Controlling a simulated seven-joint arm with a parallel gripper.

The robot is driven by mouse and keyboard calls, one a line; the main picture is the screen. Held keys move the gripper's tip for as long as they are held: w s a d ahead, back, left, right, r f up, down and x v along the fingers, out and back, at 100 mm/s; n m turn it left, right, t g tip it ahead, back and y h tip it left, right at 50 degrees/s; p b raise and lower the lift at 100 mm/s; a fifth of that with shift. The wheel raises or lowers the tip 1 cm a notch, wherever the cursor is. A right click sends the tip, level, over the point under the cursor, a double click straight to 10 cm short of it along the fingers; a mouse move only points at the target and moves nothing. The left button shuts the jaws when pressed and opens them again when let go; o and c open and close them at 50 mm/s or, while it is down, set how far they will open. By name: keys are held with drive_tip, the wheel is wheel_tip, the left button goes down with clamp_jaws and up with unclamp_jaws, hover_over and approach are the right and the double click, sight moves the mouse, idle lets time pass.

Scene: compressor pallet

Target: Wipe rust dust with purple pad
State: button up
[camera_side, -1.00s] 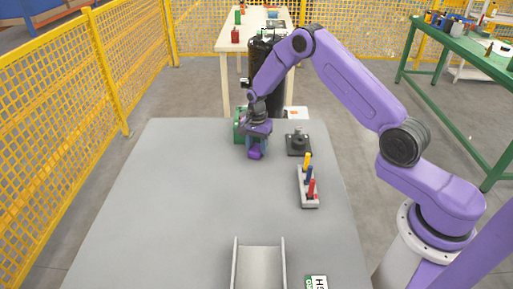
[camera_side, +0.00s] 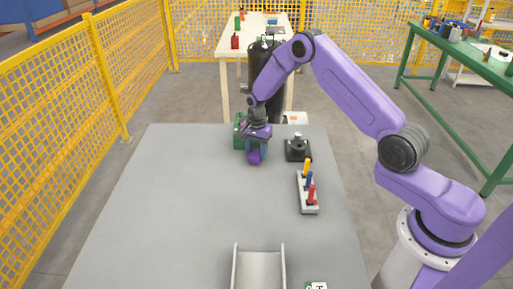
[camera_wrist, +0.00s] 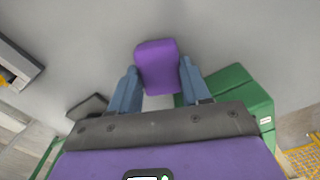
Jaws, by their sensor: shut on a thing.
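The purple pad (camera_side: 254,157) is between my gripper's fingers, low at the far part of the grey table (camera_side: 200,200). In the wrist view the pad (camera_wrist: 157,66) is a rounded purple block gripped between two blue-grey fingers. My gripper (camera_side: 257,148) is shut on it and points down; it also shows in the wrist view (camera_wrist: 157,80). I cannot tell whether the pad touches the table. A green block-like object (camera_side: 239,133) stands right beside and behind my gripper, partly hidden by it. I can make out no rust dust in either view.
A dark square base with a knob (camera_side: 297,149) stands to the right of my gripper. A pale rack (camera_side: 308,197) with yellow, blue and red handles is nearer. A metal channel (camera_side: 259,268) lies at the near edge. The table's left and middle are clear.

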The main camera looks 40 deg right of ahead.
drive_tip(key=shift+s+a, duration=0.5)
drive_tip(key=shift+a, duration=0.05)
drive_tip(key=shift+r, duration=2.95)
drive_tip(key=shift+r, duration=0.15)
wheel_tip(320, 180, up, 3)
drive_tip(key=shift+f, duration=0.15)
